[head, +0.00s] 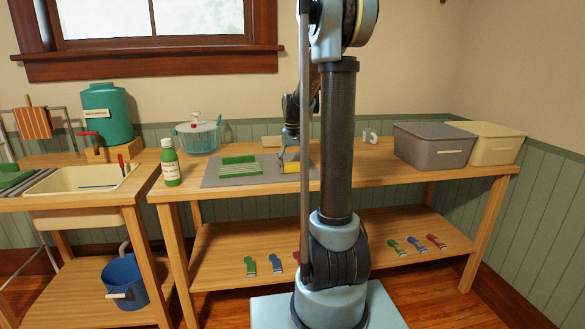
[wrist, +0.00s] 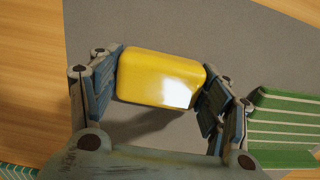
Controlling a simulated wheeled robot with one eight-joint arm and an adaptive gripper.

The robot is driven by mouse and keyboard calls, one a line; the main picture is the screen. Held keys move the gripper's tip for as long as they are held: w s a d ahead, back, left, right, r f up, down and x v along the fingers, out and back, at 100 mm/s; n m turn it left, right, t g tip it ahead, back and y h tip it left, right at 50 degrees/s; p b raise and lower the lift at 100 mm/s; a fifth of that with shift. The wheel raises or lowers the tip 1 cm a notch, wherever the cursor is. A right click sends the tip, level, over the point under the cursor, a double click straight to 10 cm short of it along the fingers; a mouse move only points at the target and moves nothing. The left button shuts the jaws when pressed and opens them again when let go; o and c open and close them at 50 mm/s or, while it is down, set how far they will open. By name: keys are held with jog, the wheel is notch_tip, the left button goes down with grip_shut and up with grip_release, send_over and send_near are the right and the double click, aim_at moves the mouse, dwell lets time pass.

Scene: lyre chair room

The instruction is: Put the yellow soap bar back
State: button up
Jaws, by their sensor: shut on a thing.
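The yellow soap bar (head: 292,167) is over the right part of the grey mat (head: 210,180) on the workbench. In the wrist view the soap bar (wrist: 160,78) sits lengthwise between the two fingers of my gripper (wrist: 162,84), which are shut on its ends. A shadow falls on the mat beside the bar; I cannot tell whether it touches the mat or hangs just above it. In the head view my gripper (head: 281,163) is small and partly hidden by my arm. A green block with pale stripes (head: 240,165) lies on the mat left of it, also in the wrist view (wrist: 285,125).
Grey (head: 433,145) and beige bins (head: 485,145) stand at the right. A sink (head: 80,182) is at the left. Bench space between mat and bins is partly hidden by my arm.

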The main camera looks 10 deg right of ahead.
aim_at(293, 163)
jog(key=o, duration=1)
notch_tip(293, 163, up, 11)
jog(key=s, duration=0.9)
jog(key=s+f, duration=0.6)
jog(key=s, duration=0.2)
jog(key=s+f+t, duration=0.1)
jog(key=s+f, duration=0.5)
jog(key=s, duration=0.3)
jog(key=s+f+t, duration=0.1)
jog(key=s+f, duration=0.4)
jog(key=s, duration=0.3)
jog(key=shift+s+f, duration=0.35)
jog(key=shift+f, duration=0.05)
